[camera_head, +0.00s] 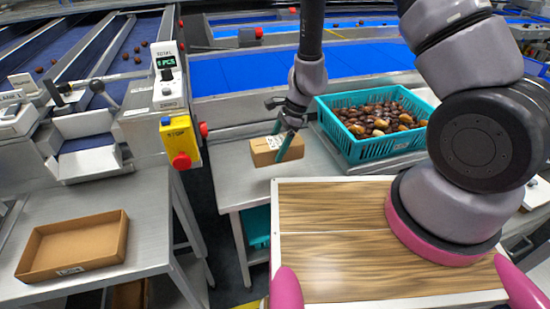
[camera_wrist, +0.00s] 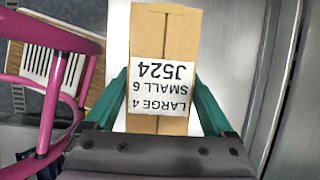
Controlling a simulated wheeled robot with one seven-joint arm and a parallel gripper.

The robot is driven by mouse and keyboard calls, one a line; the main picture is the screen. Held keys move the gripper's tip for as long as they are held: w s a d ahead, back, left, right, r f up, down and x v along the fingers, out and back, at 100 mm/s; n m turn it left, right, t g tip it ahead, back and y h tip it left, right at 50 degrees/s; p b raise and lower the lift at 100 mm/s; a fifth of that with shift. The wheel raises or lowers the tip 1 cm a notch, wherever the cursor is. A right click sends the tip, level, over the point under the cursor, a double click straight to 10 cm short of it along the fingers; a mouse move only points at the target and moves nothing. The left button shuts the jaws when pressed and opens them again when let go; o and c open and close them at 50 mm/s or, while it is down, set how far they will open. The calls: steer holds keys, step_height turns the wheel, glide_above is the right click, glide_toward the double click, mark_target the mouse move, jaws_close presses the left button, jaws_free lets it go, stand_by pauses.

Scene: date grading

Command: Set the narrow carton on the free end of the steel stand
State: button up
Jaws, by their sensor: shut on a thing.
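The narrow carton (camera_head: 264,158) is a small closed brown box. In the wrist view the carton (camera_wrist: 165,35) has a tape seam and a white label reading "J524", "SMALL 6", "LARGE 4", upside down. My gripper (camera_head: 283,142) has teal fingers, one on each side of the carton; in the wrist view the gripper (camera_wrist: 163,100) is shut on it. The carton is at the left end of the steel stand (camera_head: 232,188), left of the teal crate. I cannot tell whether its underside touches the stand top. Part of the carton is hidden by my fingers.
The teal crate (camera_head: 365,153) full of dates stands on the stand's right part. An open brown tray (camera_head: 75,246) lies on the left steel table (camera_head: 130,195). A yellow stop-button box (camera_head: 180,143) stands left of the stand. Blue conveyors run behind.

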steer(key=shift+f, duration=3.05)
steer(key=shift+f, duration=0.1)
steer(key=o, duration=1.4)
